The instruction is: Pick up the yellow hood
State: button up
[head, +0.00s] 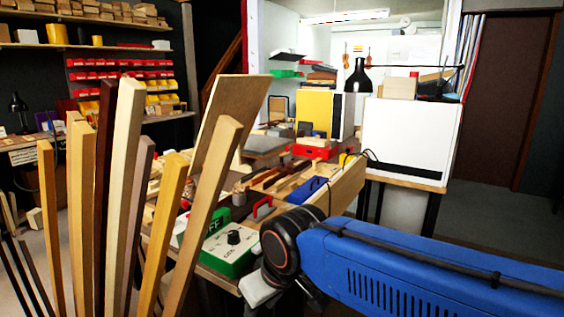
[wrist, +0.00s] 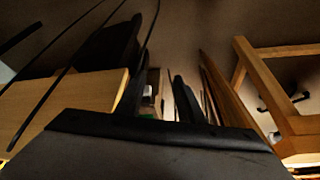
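A small yellow thing (head: 345,158), which may be the hood, shows in the head view behind the bench's wooden board, beside a black cable. Its lower part is hidden and its shape is too small to make out. A larger flat yellow panel (head: 314,111) stands further back. My gripper (wrist: 160,88) shows in the wrist view as two dark fingers with a gap between them, open and holding nothing that I can see. In the head view my blue arm fills the lower right and I cannot make out the fingers. No yellow hood can be made out in the wrist view.
Tall wooden boards (head: 126,165) stand upright at the front left and hide part of the bench. A green box with a black knob (head: 232,246) sits at the bench's near edge. A white box (head: 404,138) stands behind. A wooden frame (wrist: 262,85) is right of my gripper.

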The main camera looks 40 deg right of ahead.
aim_at(342, 156)
jog(key=z, duration=1.55)
